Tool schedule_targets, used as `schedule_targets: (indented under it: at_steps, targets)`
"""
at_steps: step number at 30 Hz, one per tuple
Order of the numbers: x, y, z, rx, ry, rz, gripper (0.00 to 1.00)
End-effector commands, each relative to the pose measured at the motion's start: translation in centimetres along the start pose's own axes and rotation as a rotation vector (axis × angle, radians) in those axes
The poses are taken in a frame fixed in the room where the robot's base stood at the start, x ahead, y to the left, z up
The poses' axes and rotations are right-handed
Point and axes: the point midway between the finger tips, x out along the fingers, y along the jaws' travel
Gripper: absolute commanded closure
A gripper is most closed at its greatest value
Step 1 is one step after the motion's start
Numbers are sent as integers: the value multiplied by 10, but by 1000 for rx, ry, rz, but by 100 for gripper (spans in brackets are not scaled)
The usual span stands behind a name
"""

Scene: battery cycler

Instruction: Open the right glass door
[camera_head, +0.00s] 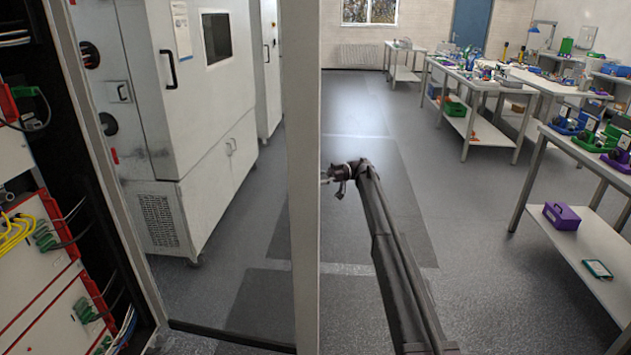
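A glass door stands beside the open equipment rack (45,240) at the left. Its pale upright frame (303,200) crosses the middle of the view, and its dark bottom edge (235,337) runs back towards the rack. The pane is clear, and the floor and white cabinets show through it. The door appears swung out from the rack front. My gripper (331,181) is just right of the upright frame, at about mid-height. The fingers are small and dark, and I cannot tell whether they touch the frame or how far apart they are. No handle is clearly visible.
White cabinets (190,120) stand behind the pane. Workbenches with tools and bins (480,85) line the right side. A nearer table (590,150) at the right edge has a purple box (561,215) on its lower shelf. The grey floor (480,270) between is clear.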

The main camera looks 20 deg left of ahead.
Motion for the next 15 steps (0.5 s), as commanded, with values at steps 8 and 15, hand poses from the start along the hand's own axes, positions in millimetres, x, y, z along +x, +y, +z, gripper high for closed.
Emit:
schedule_targets:
  at_steps: [8,15]
  targets:
    - [7,-21,13,77,-64,27,100]
    - [15,-74,50,297,-248,130,100]
